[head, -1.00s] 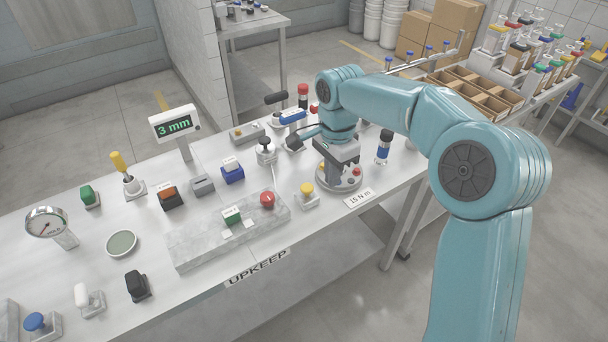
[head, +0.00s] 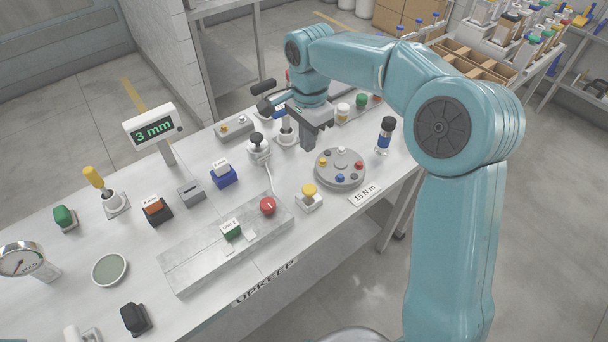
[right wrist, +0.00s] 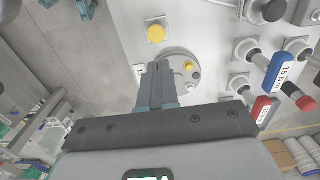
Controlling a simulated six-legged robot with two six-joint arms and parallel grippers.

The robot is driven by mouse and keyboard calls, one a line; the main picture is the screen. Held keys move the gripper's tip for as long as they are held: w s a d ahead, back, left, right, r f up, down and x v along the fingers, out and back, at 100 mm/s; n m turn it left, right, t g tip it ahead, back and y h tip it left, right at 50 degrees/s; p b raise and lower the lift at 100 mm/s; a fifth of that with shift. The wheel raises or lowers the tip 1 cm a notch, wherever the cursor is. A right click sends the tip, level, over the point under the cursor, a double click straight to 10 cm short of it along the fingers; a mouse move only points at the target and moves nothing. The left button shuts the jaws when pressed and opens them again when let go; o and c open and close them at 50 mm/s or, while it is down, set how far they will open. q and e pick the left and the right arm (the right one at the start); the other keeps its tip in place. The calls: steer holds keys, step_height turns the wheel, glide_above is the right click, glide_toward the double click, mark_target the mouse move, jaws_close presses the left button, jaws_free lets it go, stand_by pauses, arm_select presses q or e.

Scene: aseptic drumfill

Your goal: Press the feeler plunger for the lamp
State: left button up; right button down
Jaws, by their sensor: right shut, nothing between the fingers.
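No label in view names the feeler plunger, so I cannot tell which control it is. A black-knobbed plunger (head: 257,143) stands upright on a pale base, with a cable running towards the slab; its knob also shows in the right wrist view (right wrist: 274,10). A yellow-capped button (head: 309,190) stands in front of the grey disc (head: 341,172); it also shows in the right wrist view (right wrist: 156,33). My right gripper (head: 309,143) is shut and empty, pointing down above the bench behind the disc, right of the black-knobbed plunger. It appears to touch nothing. My left gripper is out of view.
A display (head: 154,127) reads "3 mm". A stone slab (head: 190,250) carries a red button (head: 268,205) and a green block (head: 231,229). A blue-banded cylinder (head: 384,135) stands right of the disc. Blue (right wrist: 280,68) and red handles are close to my right gripper.

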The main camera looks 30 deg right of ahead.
mark_target(311, 189)
steer(key=f, duration=0.4)
steer(key=f+p, duration=0.1)
steer(key=f, duration=0.3)
steer(key=f+p, duration=0.1)
steer(key=f, duration=0.3)
steer(key=shift+s+d, duration=0.1)
steer(key=shift+s, duration=0.3)
steer(key=shift+s+d+f, duration=0.1)
steer(key=shift+s+f, duration=0.15)
steer(key=shift+f, duration=0.4)
steer(key=shift+w+f, duration=0.3)
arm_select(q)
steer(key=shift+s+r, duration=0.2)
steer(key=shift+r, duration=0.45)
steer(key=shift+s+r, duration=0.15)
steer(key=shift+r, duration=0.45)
arm_select(e)
steer(key=shift+s, duration=0.1)
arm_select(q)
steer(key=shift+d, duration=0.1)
arm_select(e)
steer(key=shift+s, duration=0.1)
